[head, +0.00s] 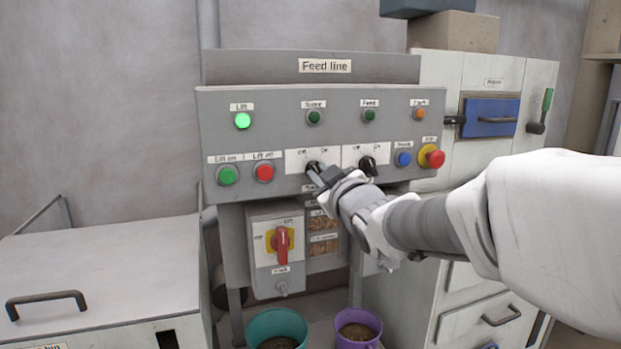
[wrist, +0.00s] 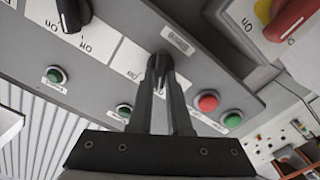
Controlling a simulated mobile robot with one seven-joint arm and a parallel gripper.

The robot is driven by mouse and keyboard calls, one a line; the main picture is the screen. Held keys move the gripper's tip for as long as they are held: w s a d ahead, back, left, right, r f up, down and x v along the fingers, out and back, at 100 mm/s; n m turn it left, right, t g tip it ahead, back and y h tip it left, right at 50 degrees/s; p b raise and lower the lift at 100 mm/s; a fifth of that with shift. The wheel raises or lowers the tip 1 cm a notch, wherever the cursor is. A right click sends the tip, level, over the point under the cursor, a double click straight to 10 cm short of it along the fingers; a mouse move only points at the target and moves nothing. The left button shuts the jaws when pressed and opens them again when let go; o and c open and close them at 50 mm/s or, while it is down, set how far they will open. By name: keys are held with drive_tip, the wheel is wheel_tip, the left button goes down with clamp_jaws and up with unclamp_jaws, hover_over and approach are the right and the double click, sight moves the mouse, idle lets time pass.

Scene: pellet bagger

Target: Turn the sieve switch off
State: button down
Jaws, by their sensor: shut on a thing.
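The sieve switch (head: 313,167) is a black rotary knob on a white plate marked Off and On, left of centre on the grey Feed line panel. My gripper (head: 316,174) reaches in from the right and is shut on this knob, hiding most of it. In the wrist view, turned upside down, the fingertips (wrist: 160,72) close around the knob (wrist: 160,60). I cannot tell clearly which mark it points to. The lamp above it (head: 314,117) looks dark green and unlit.
A second black knob (head: 368,165) sits just right, near a blue button (head: 403,159) and a red emergency stop (head: 432,157). Green (head: 228,175) and red (head: 264,172) lift buttons are left. The lift lamp (head: 242,120) glows green. A red-handled isolator (head: 281,244) is below.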

drive_tip(key=c, duration=0.9)
unclamp_jaws()
drive_tip(key=shift+o, duration=0.2)
drive_tip(key=p+v, duration=0.1)
drive_tip(key=v, duration=1.6)
drive_tip(key=shift+s+p, duration=0.15)
drive_tip(key=shift+p, duration=0.25)
drive_tip(key=s+d+f+m+g+h, duration=0.7)
drive_tip(key=d+f+m, duration=0.1)
drive_tip(key=f, duration=0.3)
drive_tip(key=s+a+f+m+g+y, duration=0.1)
drive_tip(key=s+f+m+g, duration=0.1)
drive_tip(key=s+f+g, duration=0.35)
wheel_tip(320, 180, up, 17)
drive_tip(key=s+p, duration=0.2)
drive_tip(key=p, duration=1.4)
drive_tip(key=shift+s+a+r+t, duration=0.15)
drive_tip(key=shift+s+a+t, duration=0.05)
drive_tip(key=shift+a+t, duration=0.25)
